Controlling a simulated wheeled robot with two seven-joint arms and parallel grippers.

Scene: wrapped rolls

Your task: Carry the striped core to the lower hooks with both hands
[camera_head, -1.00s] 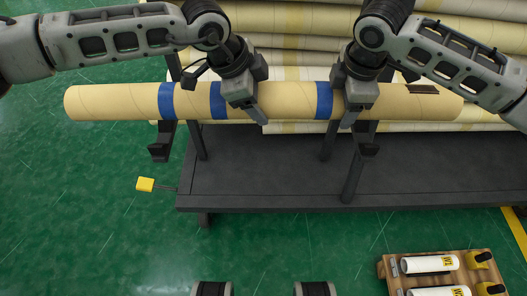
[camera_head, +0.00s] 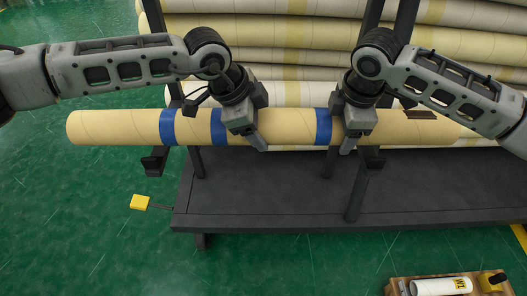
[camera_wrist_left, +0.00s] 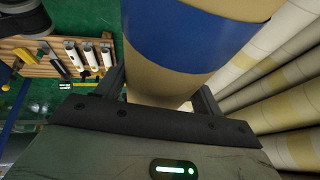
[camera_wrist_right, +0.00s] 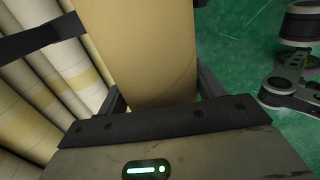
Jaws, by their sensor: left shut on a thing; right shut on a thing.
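The striped core (camera_head: 285,127) is a long tan tube with several blue bands, held roughly level across the head view. My left gripper (camera_head: 250,128) is shut on it just right of the second blue band. My right gripper (camera_head: 352,130) is shut on it just right of the rightmost band. The core fills the jaws in the left wrist view (camera_wrist_left: 165,82) and the right wrist view (camera_wrist_right: 150,55). The lower hooks are dark brackets, the left hook (camera_head: 155,160) and the right hook (camera_head: 371,158), just below the core in the picture. The gap between core and hooks cannot be judged.
Several wrapped rolls (camera_head: 300,58) are stacked behind the core on a dark rack with uprights. A dark rack base (camera_head: 280,200) lies below. A yellow pedal-like block (camera_head: 139,202) sticks out at left. A wooden board with white cylinders (camera_head: 440,287) is at bottom right. Green floor is clear at left.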

